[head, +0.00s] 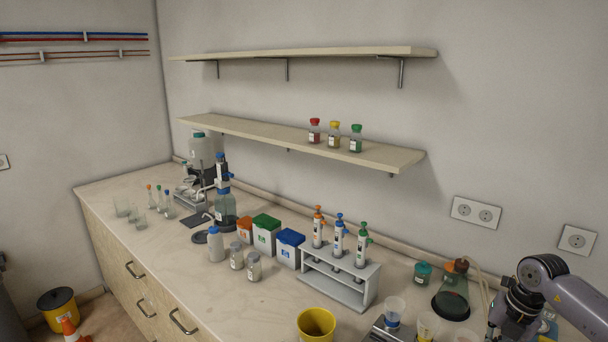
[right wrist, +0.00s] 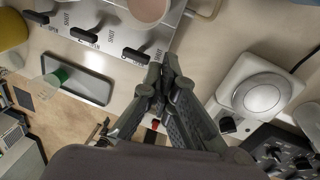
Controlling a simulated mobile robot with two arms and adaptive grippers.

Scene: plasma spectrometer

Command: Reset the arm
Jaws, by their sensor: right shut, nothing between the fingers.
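My right arm (head: 555,282) comes in at the lower right of the head view, over the right part of the bench, with its lower end cut off by the picture edge. My right gripper (right wrist: 165,82) is shut in the right wrist view, its fingertips together with nothing between them. The fingertips show in front of the edge of a metal panel (right wrist: 95,25) with several black levers marked OPEN and SHUT. My left gripper is not in view.
A yellow container (head: 316,324), a pipette rack (head: 345,286) and a dark-bodied flask (head: 451,304) stand left of the arm. A white device with a round plate (right wrist: 262,94) lies right of the gripper. Two shelves (head: 300,145) hang above the bench (head: 180,265).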

